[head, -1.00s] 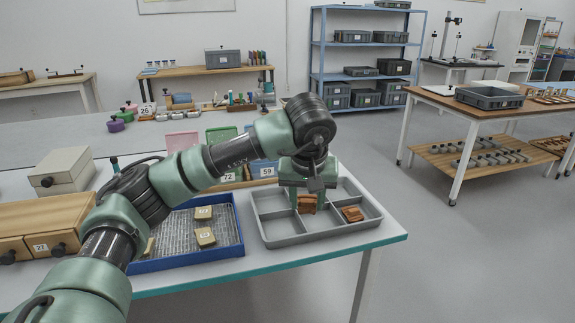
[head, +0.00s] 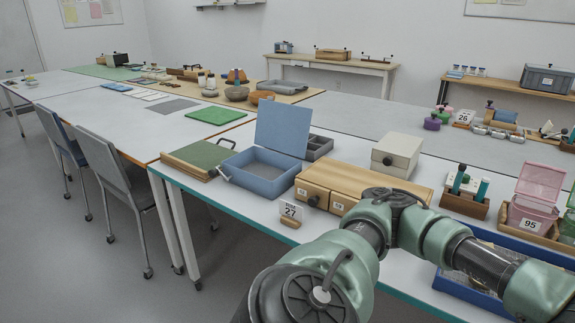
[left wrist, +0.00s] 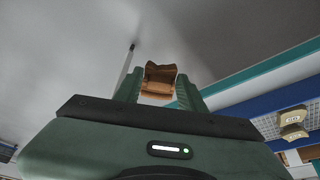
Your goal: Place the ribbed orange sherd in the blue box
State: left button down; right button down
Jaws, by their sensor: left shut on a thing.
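In the left wrist view an orange-brown sherd (left wrist: 158,88) sits between the fingers of my left gripper (left wrist: 157,76), which is shut on it. The sherd is held clear over the grey floor, near the table's teal edge; its ribs are hard to make out. A blue box (head: 262,176) with its lid raised stands open on the near table in the head view, and the visible part of its floor looks empty. My left arm crosses the lower right of the head view, with its gripper out of that frame. My right gripper is not in view.
A green board (head: 197,158) lies left of the blue box, and a wooden drawer unit (head: 352,182) stands to its right. A number 27 card (head: 290,212) is at the front edge. A blue-rimmed mesh tray (left wrist: 259,126) shows in the wrist view.

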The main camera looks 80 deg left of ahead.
aim_at(268, 174)
jog(key=k+j+u, duration=0.1)
jog(key=u, duration=0.4)
jog(key=j+u, duration=0.3)
jog(key=u, duration=0.15)
jog(key=k+j+u, duration=0.1)
jog(key=j+u, duration=0.15)
jog(key=u, duration=0.25)
